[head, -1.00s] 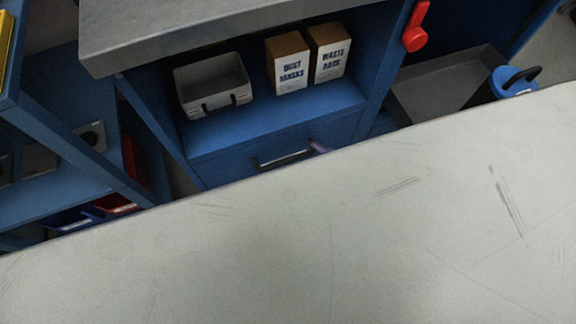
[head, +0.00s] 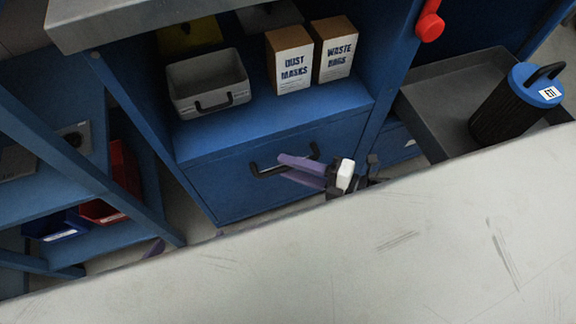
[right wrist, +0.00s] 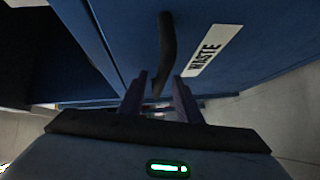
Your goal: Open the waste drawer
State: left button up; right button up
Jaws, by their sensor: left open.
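The waste drawer (head: 235,192) is a blue front below the open shelf in the head view, and it is shut. Its dark bar handle (head: 285,160) is partly covered by my right gripper (head: 300,170). In the right wrist view the handle (right wrist: 167,45) and the white WASTE label (right wrist: 211,50) show on the blue front. There the right gripper's purple fingers (right wrist: 158,95) are apart, with the handle's near end between their tips; contact cannot be told.
A pale tabletop (head: 330,265) fills the foreground and hides the lower drawer. Above the drawer stand a grey bin (head: 208,85), dust masks box (head: 290,62) and waste bags box (head: 335,52). A grey tray (head: 430,85) with a black, blue-lidded canister (head: 505,105) is at right.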

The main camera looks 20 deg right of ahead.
jog(key=shift+w+a+f, duration=0.1)
jog(key=shift+w+a, duration=0.25)
jog(key=shift+a, duration=0.1)
pick_arm(q)
jog(key=shift+w+d+r, duration=0.15)
jog(key=shift+w, duration=0.2)
pick_arm(e)
grip_shut()
pick_arm(q)
jog(key=shift+s, duration=0.1)
